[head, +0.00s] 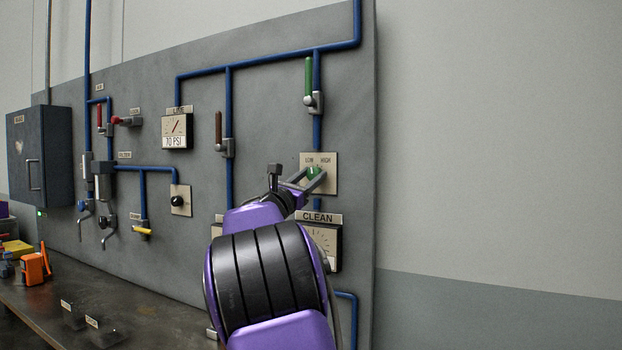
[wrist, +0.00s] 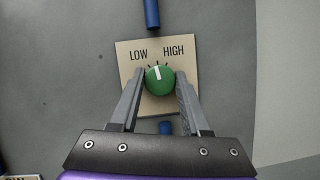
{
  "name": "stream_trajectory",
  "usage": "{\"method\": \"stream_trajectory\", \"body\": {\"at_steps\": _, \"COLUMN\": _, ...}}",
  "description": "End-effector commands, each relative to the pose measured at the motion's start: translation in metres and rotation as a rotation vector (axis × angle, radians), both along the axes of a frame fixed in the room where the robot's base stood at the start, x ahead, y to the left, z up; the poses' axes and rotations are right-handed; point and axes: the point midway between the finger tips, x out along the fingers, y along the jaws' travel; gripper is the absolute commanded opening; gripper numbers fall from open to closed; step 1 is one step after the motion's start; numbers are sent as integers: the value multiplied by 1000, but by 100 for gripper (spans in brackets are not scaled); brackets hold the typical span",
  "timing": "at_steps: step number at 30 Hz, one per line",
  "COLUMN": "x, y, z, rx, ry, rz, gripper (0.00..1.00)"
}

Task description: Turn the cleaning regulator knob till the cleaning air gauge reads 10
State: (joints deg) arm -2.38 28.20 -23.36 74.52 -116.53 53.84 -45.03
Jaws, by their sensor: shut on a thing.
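The green regulator knob (wrist: 160,80) sits on a beige plate (wrist: 133,52) marked LOW and HIGH. Its white mark points up, close to straight between the two words. My gripper (wrist: 161,85) is shut on the knob, one finger on each side. In the head view my gripper (head: 308,182) reaches the plate (head: 330,165), and the knob (head: 314,173) shows between the fingers. The CLEAN gauge (head: 328,240) is below the plate. My arm hides its left part, and its reading cannot be made out.
A green-handled valve (head: 309,78) is above the plate and a brown-handled valve (head: 219,130) to its left. A gauge reading 70 PSI (head: 175,130) is further left. A bench (head: 150,320) runs along the panel's lower left. The wall to the right is clear.

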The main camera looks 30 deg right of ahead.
Motion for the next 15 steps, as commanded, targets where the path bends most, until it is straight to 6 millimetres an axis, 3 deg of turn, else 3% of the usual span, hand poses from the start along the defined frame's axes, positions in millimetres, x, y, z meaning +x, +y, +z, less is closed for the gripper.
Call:
{"method": "stream_trajectory", "body": {"at_steps": 1, "x": 0, "y": 0, "z": 0, "rx": 0, "ry": 1, "rz": 1, "gripper": 52}}
{"method": "stream_trajectory", "body": {"at_steps": 5, "x": 0, "y": 0, "z": 0, "rx": -1, "ry": 1, "rz": 1, "gripper": 75}}
{"method": "stream_trajectory", "body": {"at_steps": 15, "x": -1, "y": 2, "z": -1, "rx": 0, "ry": 2, "rz": 0, "gripper": 76}}
